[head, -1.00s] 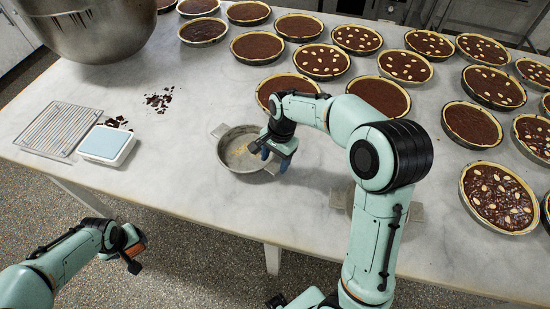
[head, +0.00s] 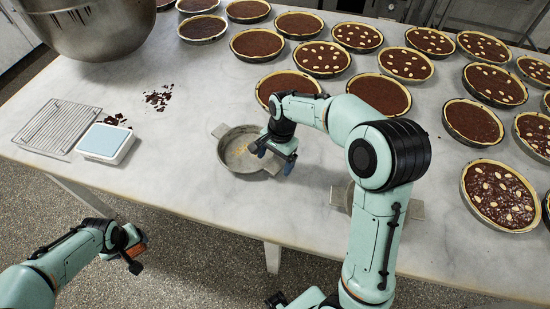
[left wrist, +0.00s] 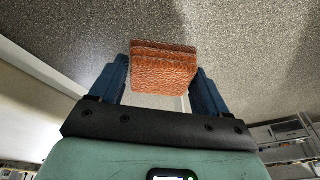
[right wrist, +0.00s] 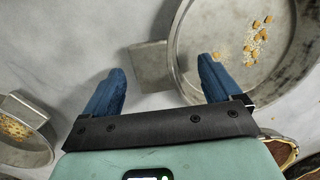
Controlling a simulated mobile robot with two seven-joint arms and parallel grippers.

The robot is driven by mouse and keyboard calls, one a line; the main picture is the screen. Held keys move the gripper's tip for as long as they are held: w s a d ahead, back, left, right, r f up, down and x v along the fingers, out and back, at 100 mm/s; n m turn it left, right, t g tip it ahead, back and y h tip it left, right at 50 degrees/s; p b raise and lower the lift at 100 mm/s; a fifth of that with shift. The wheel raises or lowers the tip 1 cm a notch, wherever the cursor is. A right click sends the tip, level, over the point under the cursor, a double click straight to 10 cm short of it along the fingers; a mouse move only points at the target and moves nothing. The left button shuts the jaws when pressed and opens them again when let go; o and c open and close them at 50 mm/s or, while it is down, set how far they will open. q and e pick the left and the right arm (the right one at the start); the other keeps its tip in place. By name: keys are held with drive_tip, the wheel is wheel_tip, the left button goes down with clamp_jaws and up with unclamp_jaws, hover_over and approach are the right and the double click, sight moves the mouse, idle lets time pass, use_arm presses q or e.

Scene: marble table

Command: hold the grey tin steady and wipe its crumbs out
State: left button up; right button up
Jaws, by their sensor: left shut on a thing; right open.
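A round grey tin (head: 232,160) with two flat side handles sits on the table near its front edge. Yellow crumbs lie inside it, also in the right wrist view (right wrist: 258,40). My right gripper (head: 274,158) is open at the tin's right side. In the right wrist view its fingers (right wrist: 162,70) are spread with a tin handle (right wrist: 150,66) between their tips. My left gripper (head: 132,256) is off the table's front edge. It is shut on an orange-brown sponge (left wrist: 164,70), best seen in the left wrist view.
A second grey tin (head: 338,197) is mostly hidden behind my right arm; it holds crumbs in the right wrist view (right wrist: 14,128). A white tub with a blue top (head: 104,143), a wire rack (head: 56,127) and dark crumbs (head: 158,98) are left. Several chocolate tarts (head: 472,122) fill the right and back.

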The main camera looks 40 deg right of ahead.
use_arm(q)
drive_tip(key=shift+w+r+p, duration=0.25)
drive_tip(key=shift+r+p, duration=0.1)
drive_tip(key=shift+r, duration=0.25)
drive_tip(key=shift+w+r+p, duration=0.25)
drive_tip(key=shift+r+p, duration=0.1)
drive_tip(key=shift+r, duration=0.2)
use_arm(e)
wheel_tip(320, 180, up, 12)
drive_tip(key=d, duration=0.1)
drive_tip(key=shift+s+d, duration=0.15)
drive_tip(key=shift+d, duration=0.15)
use_arm(q)
drive_tip(key=shift+a, duration=0.1)
use_arm(e)
drive_tip(key=shift+f, duration=0.1)
